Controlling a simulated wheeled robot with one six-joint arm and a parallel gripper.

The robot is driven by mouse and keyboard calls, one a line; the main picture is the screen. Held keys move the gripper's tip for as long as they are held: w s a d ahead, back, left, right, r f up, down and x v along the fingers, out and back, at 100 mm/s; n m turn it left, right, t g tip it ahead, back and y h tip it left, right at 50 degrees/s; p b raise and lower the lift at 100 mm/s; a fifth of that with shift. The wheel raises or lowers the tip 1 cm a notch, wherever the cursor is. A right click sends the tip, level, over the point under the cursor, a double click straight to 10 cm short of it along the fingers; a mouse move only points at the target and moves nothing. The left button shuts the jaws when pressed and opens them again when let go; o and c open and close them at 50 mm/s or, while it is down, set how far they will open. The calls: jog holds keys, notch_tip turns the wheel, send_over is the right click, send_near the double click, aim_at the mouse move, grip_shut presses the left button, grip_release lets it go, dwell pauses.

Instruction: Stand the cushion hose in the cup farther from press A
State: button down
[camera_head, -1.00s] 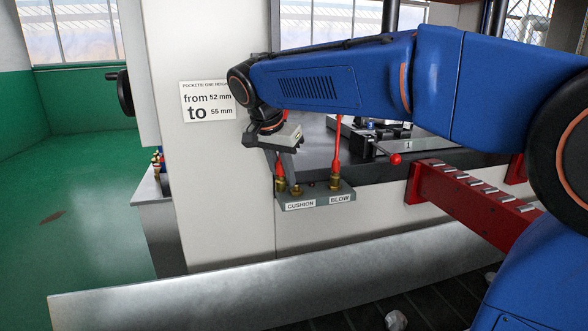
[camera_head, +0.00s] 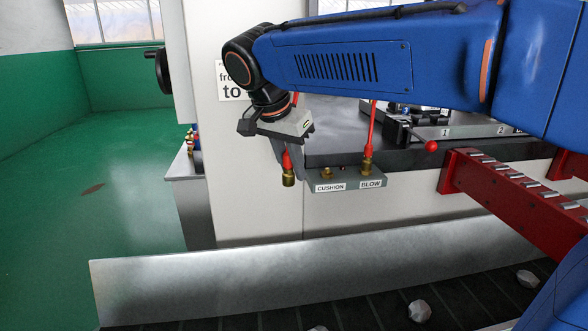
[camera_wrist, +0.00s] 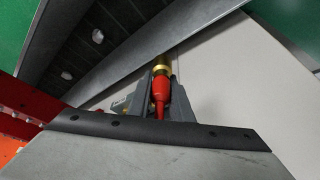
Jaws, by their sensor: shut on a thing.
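The cushion hose (camera_head: 288,163) has a red end and a brass fitting that points down. My gripper (camera_head: 287,155) is shut on it and holds it in the air, left of the grey block (camera_head: 375,184) labelled CUSHION and BLOW. In the wrist view, the red hose end (camera_wrist: 159,92) and its brass fitting sit between the fingers of my gripper (camera_wrist: 162,84). The brass port (camera_head: 326,174) above the CUSHION label is bare. The other red hose (camera_head: 371,125) stands on the BLOW port. I cannot make out a cup, and no press is marked A.
A grey cabinet (camera_head: 193,200) at left carries small coloured fittings (camera_head: 192,138). A white panel bears a partly hidden sign (camera_head: 230,80). A sloped metal guard (camera_head: 200,280) edges a dark conveyor (camera_head: 370,312) with pale lumps. A red rail (camera_head: 500,180) juts out at right.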

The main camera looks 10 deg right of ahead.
jog(key=shift+r, duration=1.5)
